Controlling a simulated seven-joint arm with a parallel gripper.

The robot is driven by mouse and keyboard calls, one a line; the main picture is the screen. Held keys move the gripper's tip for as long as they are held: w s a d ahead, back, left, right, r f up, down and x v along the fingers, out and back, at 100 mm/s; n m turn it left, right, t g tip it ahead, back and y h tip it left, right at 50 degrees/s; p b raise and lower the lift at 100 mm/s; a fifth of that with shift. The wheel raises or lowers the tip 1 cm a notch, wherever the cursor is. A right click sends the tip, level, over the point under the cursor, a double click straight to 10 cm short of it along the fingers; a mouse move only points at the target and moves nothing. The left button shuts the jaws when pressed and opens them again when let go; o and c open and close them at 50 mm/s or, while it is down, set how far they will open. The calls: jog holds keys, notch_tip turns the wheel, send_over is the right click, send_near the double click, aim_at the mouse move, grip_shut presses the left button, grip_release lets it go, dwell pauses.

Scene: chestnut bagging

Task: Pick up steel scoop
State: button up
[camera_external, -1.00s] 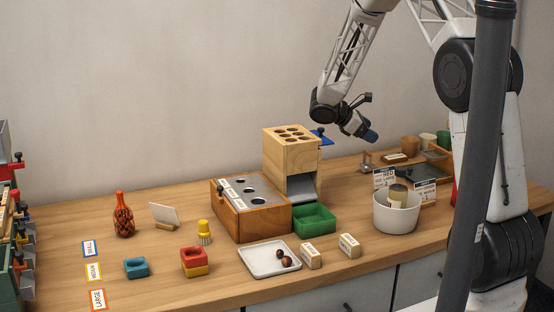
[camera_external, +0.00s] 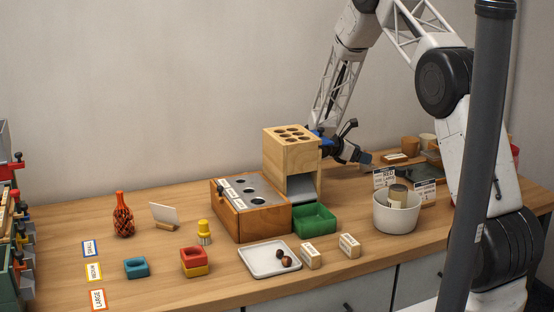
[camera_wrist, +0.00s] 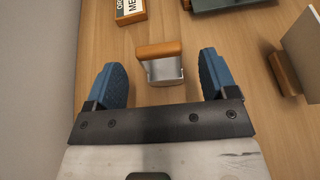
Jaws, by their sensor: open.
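The steel scoop (camera_wrist: 163,70) shows in the wrist view, a shiny metal scoop with an orange-brown wooden grip (camera_wrist: 159,49) across its top. It sits on the wooden table, ahead of and between the two blue fingers of my gripper (camera_wrist: 164,82). The fingers are open and apart from the scoop, with nothing between their pads. In the external view my gripper (camera_external: 362,156) hangs low over the back right of the table, behind the wooden tower. I cannot make out the scoop clearly there.
A wooden block with a label (camera_wrist: 130,10) and a dark tray (camera_wrist: 230,3) lie beyond the scoop. A card in a wooden stand (camera_wrist: 286,72) is to the right. The wooden tower (camera_external: 283,155) and white pot (camera_external: 395,216) stand near my arm in the external view.

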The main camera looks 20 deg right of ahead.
jog(key=shift+x, duration=2.5)
jog(key=c, duration=1)
jog(key=shift+r, duration=0.15)
notch_tip(320, 180, up, 18)
